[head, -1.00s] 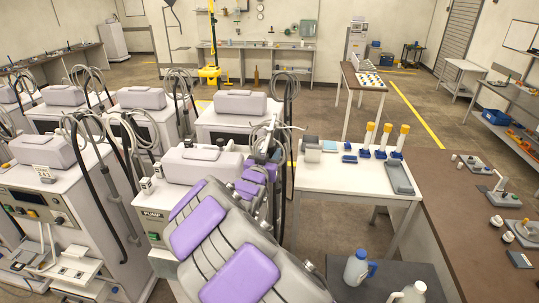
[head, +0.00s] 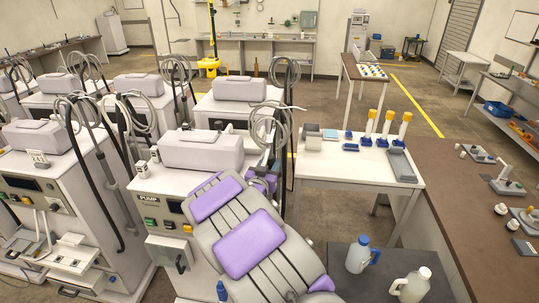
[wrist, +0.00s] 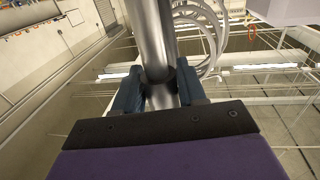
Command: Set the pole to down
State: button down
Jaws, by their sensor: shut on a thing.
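In the wrist view my gripper (wrist: 158,92) is shut around a grey metal pole (wrist: 152,35). Its two dark blue-grey fingers sit on either side of the pole, level with a dark collar. The pole runs up out of the wrist view, and its lower end is hidden behind the gripper. In the head view the pump machine (head: 165,171) stands left of my purple-padded arm. Pale hooks (head: 285,105) and coiled grey tubing (head: 268,122) show at its right rear. My fingers and the gripped part of the pole are hard to make out there.
Several similar machines with dark hoses crowd the left. A white table (head: 335,169) with yellow-topped tubes (head: 387,124) stands to the right. A blue-capped bottle (head: 358,256) and a white jug (head: 410,287) stand on a dark surface at lower right. Floor is clear farther back.

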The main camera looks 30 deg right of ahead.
aim_at(270, 204)
notch_tip(270, 204, down, 18)
jog(key=b, duration=0.6)
jog(key=shift+f, duration=0.1)
jog(key=c, duration=0.9)
grip_release()
jog(key=shift+f, duration=0.1)
jog(key=shift+o, duration=0.6)
